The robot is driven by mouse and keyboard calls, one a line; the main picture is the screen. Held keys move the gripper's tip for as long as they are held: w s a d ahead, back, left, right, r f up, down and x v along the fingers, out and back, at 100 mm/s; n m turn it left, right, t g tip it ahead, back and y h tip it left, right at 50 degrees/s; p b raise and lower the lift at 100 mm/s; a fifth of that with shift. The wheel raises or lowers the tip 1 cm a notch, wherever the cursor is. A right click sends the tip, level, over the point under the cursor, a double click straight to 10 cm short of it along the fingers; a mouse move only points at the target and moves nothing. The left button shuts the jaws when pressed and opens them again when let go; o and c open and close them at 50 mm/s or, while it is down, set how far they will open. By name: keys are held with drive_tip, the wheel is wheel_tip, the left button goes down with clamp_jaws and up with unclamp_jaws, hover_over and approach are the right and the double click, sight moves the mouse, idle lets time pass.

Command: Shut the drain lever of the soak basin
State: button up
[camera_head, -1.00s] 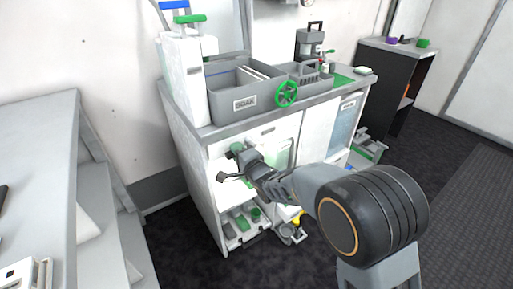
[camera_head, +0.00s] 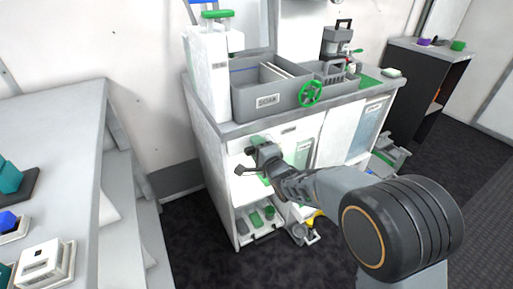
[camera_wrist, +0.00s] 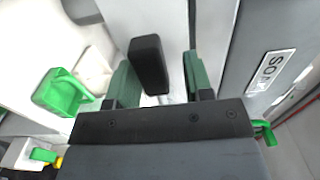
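The soak basin (camera_head: 270,101) is a grey open box with a SOAK label on the counter; its labelled wall shows at the right of the wrist view (camera_wrist: 273,45). A green handwheel (camera_head: 310,93) is at its front right corner. My gripper (camera_head: 246,160) is in front of the white cabinet, below the basin. In the wrist view its two green-padded fingers (camera_wrist: 158,80) stand apart. A black block (camera_wrist: 149,63) shows between them, nearer the left finger; it may be the drain lever's grip, but I cannot tell. I see no contact on both sides.
The counter edge (camera_head: 265,122) runs above my gripper. A lower shelf with green items (camera_head: 256,217) is beneath it. A white pump-like unit (camera_head: 207,70) stands left of the basin. A grey table (camera_head: 60,130) is at left. Dark floor lies clear between.

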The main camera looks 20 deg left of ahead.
drive_tip(key=shift+f, duration=0.1)
drive_tip(key=p+v, duration=0.1)
drive_tip(key=v, duration=1.2)
drive_tip(key=shift+s+d+p, duration=0.2)
drive_tip(key=shift+d+p, duration=0.1)
drive_tip(key=shift+d, duration=0.05)
